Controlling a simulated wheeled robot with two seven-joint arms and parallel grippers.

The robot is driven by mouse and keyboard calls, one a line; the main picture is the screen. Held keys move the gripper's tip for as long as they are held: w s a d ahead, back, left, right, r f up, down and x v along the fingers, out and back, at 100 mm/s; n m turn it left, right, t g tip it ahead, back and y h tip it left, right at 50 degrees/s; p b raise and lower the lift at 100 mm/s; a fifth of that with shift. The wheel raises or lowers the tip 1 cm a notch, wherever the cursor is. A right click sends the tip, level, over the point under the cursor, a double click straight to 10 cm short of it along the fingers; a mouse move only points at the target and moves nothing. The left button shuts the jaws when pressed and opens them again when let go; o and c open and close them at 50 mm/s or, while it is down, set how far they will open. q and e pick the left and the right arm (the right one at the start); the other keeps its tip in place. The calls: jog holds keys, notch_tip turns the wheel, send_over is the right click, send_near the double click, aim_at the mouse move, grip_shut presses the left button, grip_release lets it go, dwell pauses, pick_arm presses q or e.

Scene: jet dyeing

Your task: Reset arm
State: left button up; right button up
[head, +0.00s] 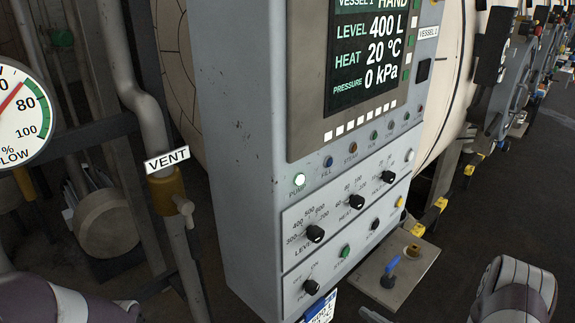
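My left arm (45,300) shows only as rounded links at the bottom left, and its gripper is out of the picture. My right arm (515,290) shows as a pale, ridged link at the bottom right, and its gripper is also out of the picture. Both visible arm parts are low in the view, on either side of the grey control cabinet (245,190). I cannot see whether either hand holds anything.
The cabinet's display (368,50) reads 400 L, 20 °C, 0 kPa. The PUMP button (299,180) is lit. A pipe labelled VENT (167,160) and a dial gauge (22,105) stand left. A blue-handled valve (390,268) sits right. Dark floor (500,210) lies beyond.

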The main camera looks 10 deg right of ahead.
jog(key=s+d+f+m+g+h, duration=0.1)
jog(key=d+f+m+g+h, duration=0.35)
jog(key=f, duration=0.45)
jog(key=s+d+r+m+g+h, duration=0.1)
jog(key=s+d+m+g+h, duration=0.2)
jog(key=s+d+g+h, duration=0.3)
jog(key=s+a+r+g+p, duration=0.1)
jog(key=s+a+r+g, duration=0.1)
jog(key=a+r, duration=1.2)
jog(key=shift+r+m, duration=0.35)
jog(key=shift+r, duration=0.5)
jog(key=shift+s, duration=0.1)
